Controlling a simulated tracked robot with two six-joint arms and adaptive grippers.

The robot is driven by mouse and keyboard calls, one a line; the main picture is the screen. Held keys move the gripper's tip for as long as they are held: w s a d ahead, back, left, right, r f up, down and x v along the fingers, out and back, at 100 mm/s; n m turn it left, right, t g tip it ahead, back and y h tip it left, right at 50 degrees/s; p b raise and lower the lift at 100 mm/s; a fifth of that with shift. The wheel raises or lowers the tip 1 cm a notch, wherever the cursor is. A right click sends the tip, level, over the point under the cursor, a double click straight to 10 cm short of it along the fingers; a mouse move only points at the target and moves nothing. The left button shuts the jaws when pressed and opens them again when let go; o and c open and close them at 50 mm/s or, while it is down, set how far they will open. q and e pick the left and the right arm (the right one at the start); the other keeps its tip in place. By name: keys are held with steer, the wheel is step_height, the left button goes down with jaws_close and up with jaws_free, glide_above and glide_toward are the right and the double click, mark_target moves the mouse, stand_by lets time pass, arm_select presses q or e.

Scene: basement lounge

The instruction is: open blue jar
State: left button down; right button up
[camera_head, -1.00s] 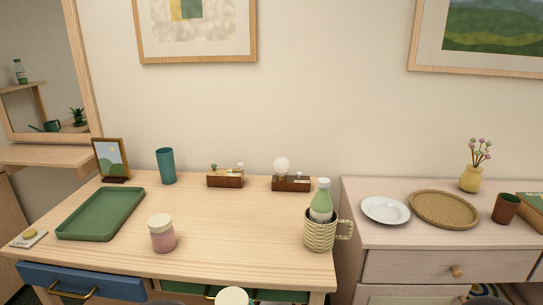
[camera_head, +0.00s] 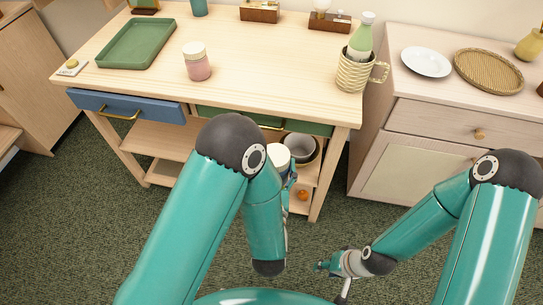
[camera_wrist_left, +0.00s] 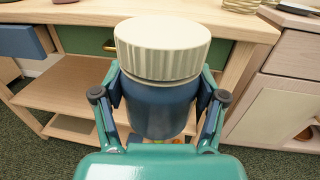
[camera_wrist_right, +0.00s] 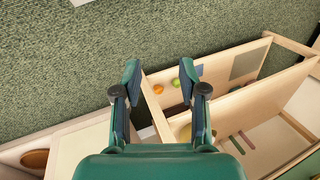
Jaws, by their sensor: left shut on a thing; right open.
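The blue jar (camera_wrist_left: 160,108) has a ribbed cream lid (camera_wrist_left: 163,48) and is upright between the fingers of my left gripper (camera_wrist_left: 158,108), which is shut on its body. The lid sits on the jar. In the head view the lid (camera_head: 277,154) shows partly behind my left arm, in front of the table; most of the jar is hidden there. My right gripper (camera_wrist_right: 157,80) is open with nothing between its fingers. In the head view it (camera_head: 322,266) is low over the carpet, to the right of my left gripper.
A pink jar (camera_head: 197,64) with a cream lid, a green tray (camera_head: 97,48) and a woven mug (camera_head: 352,74) holding a bottle stand on the wooden table (camera_head: 270,72). A blue drawer (camera_head: 160,111) is below. A pale cabinet (camera_head: 430,112) stands right. Carpet lies in front.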

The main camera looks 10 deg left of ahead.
steer(key=o, duration=0.8)
steer(key=shift+s+a+m, duration=0.1)
steer(key=shift+s+m, duration=0.1)
steer(key=shift+m, duration=0.4)
steer(key=shift+o, duration=0.3)
steer(key=s+m+g, duration=0.1)
steer(key=s+m, duration=0.1)
steer(key=shift+s+a+r+g, duration=0.2)
steer(key=shift+s+g, duration=0.1)
steer(key=shift+g, duration=0.1)
steer(key=w+d+r+m+g+h, duration=0.1)
steer(key=w+r+m+g+h, duration=0.25)
steer(key=w+r+m, duration=0.95)
step_height(320, 180, up, 22)
steer(key=n+t, duration=0.4)
steer(key=t, duration=0.1)
glide_above(285, 174)
steer(key=w+a, duration=0.2)
steer(key=w, duration=0.1)
steer(key=shift+s+a+r+h, duration=0.1)
steer(key=shift+s+r+h, duration=0.1)
steer(key=shift+h, duration=0.05)
steer(key=shift+s+a+f, duration=0.1)
steer(key=shift+a, duration=0.1)
steer(key=shift+f, duration=3.85)
